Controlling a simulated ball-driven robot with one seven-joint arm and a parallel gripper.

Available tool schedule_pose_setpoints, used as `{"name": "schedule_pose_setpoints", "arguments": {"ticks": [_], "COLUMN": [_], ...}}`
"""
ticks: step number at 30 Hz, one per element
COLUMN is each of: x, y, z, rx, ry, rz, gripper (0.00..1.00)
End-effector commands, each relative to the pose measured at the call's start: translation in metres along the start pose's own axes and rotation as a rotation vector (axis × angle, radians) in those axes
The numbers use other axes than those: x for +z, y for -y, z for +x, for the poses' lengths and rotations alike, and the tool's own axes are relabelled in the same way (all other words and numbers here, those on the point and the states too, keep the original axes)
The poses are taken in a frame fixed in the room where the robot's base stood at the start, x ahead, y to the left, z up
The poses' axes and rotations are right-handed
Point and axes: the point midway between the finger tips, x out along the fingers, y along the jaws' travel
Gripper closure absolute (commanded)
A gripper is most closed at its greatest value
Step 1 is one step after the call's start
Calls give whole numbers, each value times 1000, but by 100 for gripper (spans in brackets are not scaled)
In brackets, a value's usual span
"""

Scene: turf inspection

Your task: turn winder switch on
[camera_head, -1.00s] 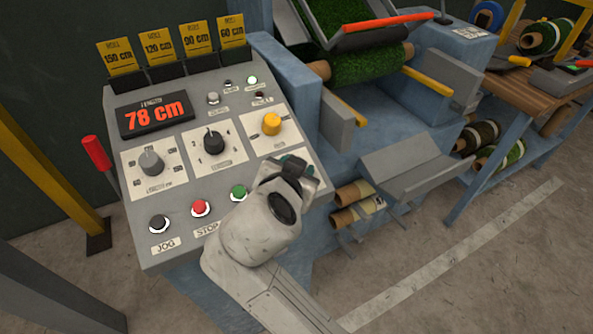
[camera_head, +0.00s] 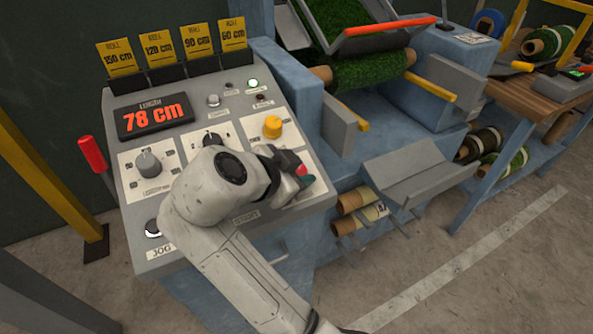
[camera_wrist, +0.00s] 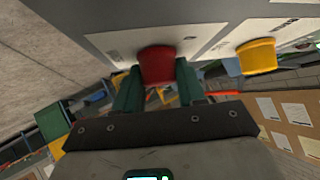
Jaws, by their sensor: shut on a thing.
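A red rotary knob (camera_head: 302,170) sits at the right side of the grey control panel (camera_head: 205,85), below the yellow knob (camera_head: 272,127). It shows large in the wrist view (camera_wrist: 157,65). Its label cannot be read, so the frames do not confirm it as the winder switch. My gripper (camera_head: 298,176) is at this knob. In the wrist view my gripper's green fingers (camera_wrist: 158,82) are on either side of the knob, shut on it. My wrist and arm hide the stop and start buttons and part of the black knob's plate.
The display (camera_head: 155,115) reads 78 cm. A grey length knob (camera_head: 149,163) and black jog button (camera_head: 153,228) are at the left. A red-handled lever (camera_head: 93,154) stands beside the panel. A grey tray (camera_head: 420,178) and turf rolls (camera_head: 367,70) are to the right.

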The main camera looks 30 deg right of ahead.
Motion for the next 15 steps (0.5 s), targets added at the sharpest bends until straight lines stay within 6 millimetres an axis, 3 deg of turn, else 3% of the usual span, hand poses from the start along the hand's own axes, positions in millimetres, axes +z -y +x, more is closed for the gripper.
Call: {"name": "schedule_pose_setpoints", "arguments": {"ticks": [9,10,15], "x": [-1,-1,0], "y": [0,0,0], "z": [1,1,1], "rx": [0,0,0], "ry": [0,0,0], "rz": [2,2,1], "gripper": [91,58,41]}}
